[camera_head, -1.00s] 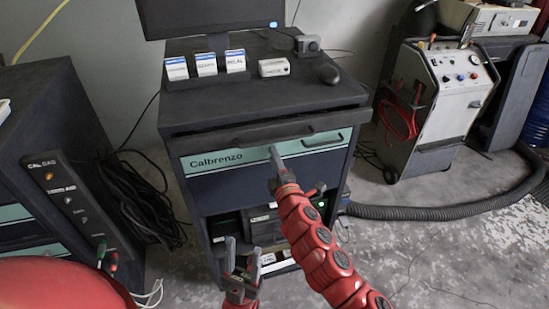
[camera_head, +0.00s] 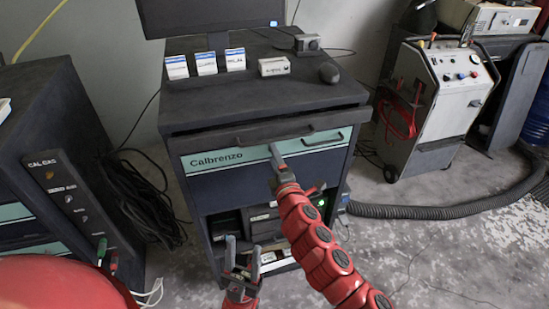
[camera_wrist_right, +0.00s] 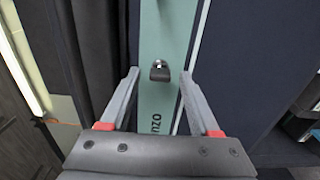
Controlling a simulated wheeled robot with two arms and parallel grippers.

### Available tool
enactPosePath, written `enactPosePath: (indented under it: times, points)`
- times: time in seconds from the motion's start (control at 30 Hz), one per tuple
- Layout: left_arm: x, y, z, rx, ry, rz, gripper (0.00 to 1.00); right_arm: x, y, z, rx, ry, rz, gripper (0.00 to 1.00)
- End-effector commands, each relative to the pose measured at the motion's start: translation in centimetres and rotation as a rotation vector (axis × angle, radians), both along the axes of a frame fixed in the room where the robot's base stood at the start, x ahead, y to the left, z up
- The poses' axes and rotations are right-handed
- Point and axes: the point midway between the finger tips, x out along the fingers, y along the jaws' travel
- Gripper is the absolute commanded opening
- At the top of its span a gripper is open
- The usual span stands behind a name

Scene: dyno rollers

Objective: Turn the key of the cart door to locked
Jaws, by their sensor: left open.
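The cart (camera_head: 262,180) has a dark blue door front with a pale teal strip (camera_head: 215,160) lettered "Calbrenzo". In the right wrist view a small dark key piece (camera_wrist_right: 159,74) with a shiny spot stands on the teal strip. My right gripper (camera_wrist_right: 160,76) is open, with one finger on each side of the key and gaps between. In the head view the right gripper (camera_head: 275,152) is at the strip and the key cannot be made out there. My left gripper (camera_head: 243,247) is open and empty, low in front of the cart's lower shelf.
A dark handle bar (camera_head: 265,138) runs above the strip. The cart top carries a monitor, several small boxes and a mouse (camera_head: 328,72). A cabinet (camera_head: 45,150) stands left, and a grey wheeled machine (camera_head: 440,105) right with a hose (camera_head: 440,212) on the floor.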

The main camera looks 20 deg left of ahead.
Motion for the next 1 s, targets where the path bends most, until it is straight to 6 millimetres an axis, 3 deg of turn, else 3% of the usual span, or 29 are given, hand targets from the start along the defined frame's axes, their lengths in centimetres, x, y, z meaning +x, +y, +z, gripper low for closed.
enactPosePath:
  times: [0.37,1.0]
  points:
    - [0.0,0.0,-0.4,0.000,0.000,0.000,0.50,-0.9,-0.9,-0.2,-0.001,0.000,-0.003,0.62]
    - [0.0,0.0,-2.0,0.000,0.000,0.000,0.50,-9.6,-6.6,-0.2,-0.001,0.000,0.000,0.62]
